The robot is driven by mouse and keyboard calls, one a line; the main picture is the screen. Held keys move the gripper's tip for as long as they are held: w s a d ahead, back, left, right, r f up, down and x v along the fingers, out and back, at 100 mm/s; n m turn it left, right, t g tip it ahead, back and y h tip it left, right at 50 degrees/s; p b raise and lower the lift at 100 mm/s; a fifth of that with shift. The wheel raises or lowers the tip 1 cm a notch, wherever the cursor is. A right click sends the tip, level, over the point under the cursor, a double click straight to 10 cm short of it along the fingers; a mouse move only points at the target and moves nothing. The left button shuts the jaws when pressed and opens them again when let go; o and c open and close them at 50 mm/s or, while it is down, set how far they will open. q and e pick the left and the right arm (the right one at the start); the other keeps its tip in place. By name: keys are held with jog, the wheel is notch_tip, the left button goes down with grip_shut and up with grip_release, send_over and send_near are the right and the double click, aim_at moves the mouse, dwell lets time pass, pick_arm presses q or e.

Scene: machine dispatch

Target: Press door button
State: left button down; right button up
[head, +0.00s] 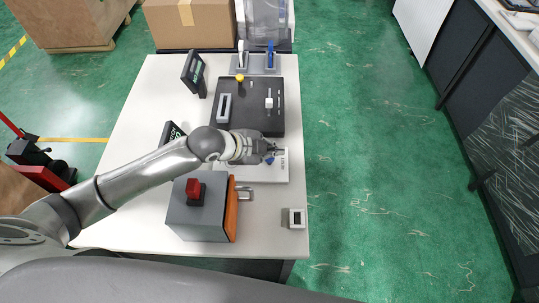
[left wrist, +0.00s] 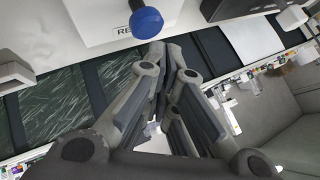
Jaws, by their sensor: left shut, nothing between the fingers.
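A white panel (head: 252,174) lies on the table with a label at its right end. A blue button (head: 270,160) sits on it beside my left gripper (head: 277,148). In the left wrist view the round blue button (left wrist: 146,20) stands out from the white panel (left wrist: 85,22), by letters starting "RE". My left gripper (left wrist: 166,50) is shut and empty, its fingertips close to the button; I cannot tell whether they touch it. My left forearm and wrist cover part of the panel. No button is clearly marked as the door's. My right gripper is not in view.
A grey box (head: 200,219) with a red button (head: 194,188) and orange side stands near. A black control panel (head: 262,122) with a yellow knob lies behind. Green floor is clear to the right.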

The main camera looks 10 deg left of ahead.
aim_at(271, 159)
pick_arm(q)
jog(key=shift+f, duration=0.35)
jog(key=shift+f, duration=0.6)
dwell(0.8)
jog(key=shift+r, duration=0.1)
jog(key=shift+r+p, duration=0.85)
jog(key=shift+r, duration=0.1)
notch_tip(271, 159, up, 5)
jog(key=p, duration=0.5)
jog(key=shift+r, duration=0.1)
dwell(0.5)
